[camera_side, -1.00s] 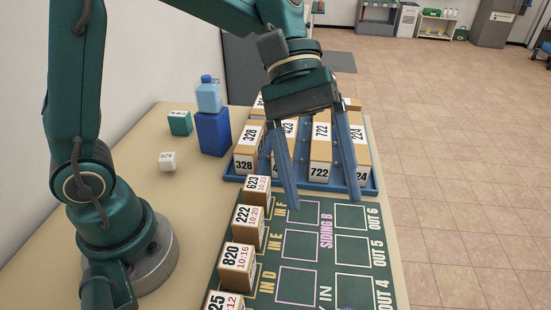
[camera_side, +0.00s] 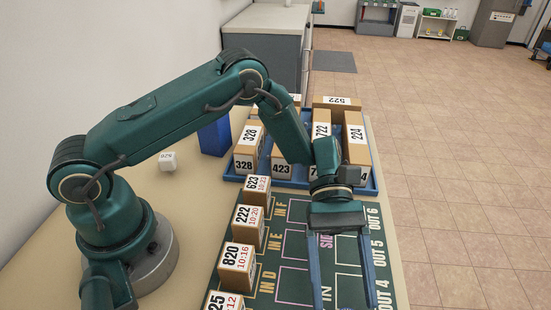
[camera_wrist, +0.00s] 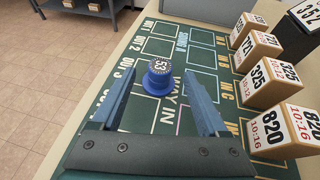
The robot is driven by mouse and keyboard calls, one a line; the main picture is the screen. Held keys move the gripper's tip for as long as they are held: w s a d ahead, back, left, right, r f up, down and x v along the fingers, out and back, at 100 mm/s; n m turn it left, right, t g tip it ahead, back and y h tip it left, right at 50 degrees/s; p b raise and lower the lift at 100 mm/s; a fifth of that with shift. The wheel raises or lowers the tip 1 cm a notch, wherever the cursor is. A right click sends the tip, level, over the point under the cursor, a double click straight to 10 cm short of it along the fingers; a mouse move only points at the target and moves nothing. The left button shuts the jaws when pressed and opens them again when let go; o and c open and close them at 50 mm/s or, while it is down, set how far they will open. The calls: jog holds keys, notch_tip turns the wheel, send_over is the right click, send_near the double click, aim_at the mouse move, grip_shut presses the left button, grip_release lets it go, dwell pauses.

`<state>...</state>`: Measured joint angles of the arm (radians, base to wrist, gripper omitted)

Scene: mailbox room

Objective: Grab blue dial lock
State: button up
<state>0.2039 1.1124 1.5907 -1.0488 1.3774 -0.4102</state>
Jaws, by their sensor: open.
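The blue dial lock (camera_wrist: 158,76) stands on the dark green board (camera_wrist: 205,75) in the wrist view. It is a round blue knob with a white "53" on its top and a wider blue base. It cannot be made out in the side view. My gripper (camera_side: 343,298) is open and points down toward the near end of the board. In the wrist view its two blue fingers frame the lock left and right, with a gap to each side. The jaws are empty, and I cannot tell how far the lock is from the fingertips.
Numbered boxes, such as 820 (camera_side: 238,258) and 222 (camera_side: 247,226), line the board's left edge in the side view. A blue tray (camera_side: 367,183) with several numbered boxes stands behind. A small white cube (camera_side: 167,162) lies on the table (camera_side: 168,190).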

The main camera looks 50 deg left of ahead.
jog(key=shift+x, duration=1.4)
grip_shut()
